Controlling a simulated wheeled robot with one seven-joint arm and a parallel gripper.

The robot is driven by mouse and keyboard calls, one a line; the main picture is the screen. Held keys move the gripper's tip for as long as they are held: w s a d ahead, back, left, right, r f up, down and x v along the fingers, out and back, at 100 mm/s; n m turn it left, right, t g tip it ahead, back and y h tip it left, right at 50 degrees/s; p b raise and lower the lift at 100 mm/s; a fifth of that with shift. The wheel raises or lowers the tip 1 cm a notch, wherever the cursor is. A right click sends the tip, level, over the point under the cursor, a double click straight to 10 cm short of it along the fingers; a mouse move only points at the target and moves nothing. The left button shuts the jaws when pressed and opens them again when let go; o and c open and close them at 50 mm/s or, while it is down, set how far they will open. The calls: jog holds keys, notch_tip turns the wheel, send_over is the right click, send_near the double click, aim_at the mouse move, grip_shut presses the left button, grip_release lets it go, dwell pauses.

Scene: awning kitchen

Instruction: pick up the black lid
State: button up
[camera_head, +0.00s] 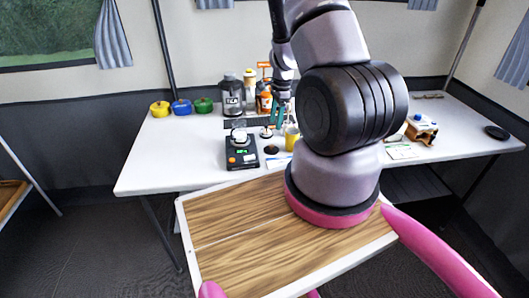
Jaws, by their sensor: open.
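A flat black round piece that looks like a lid (497,132) lies near the right end of the white table. A smaller dark round piece (271,149) lies near the table's middle, in front of my gripper; I cannot tell which of the two is the black lid. My gripper (277,120), with teal fingers, is open above the table's middle, far left of the flat disc and just behind the smaller piece. My arm hides part of the table between the gripper and the right side.
The white table (150,171) also holds yellow (159,109), blue (181,107) and green (203,105) pots, a black scale (241,152), a dark jar (232,97), an orange bottle (264,102), a yellow cup (291,138) and a wooden holder (421,130). The front left is clear.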

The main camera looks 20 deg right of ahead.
aim_at(272, 145)
jog(key=f, duration=0.7)
jog(key=a+f, duration=0.1)
jog(key=f, duration=0.2)
jog(key=shift+w+a+f, duration=0.1)
jog(key=shift+w+f, duration=0.05)
jog(key=shift+f, duration=0.15)
grip_shut()
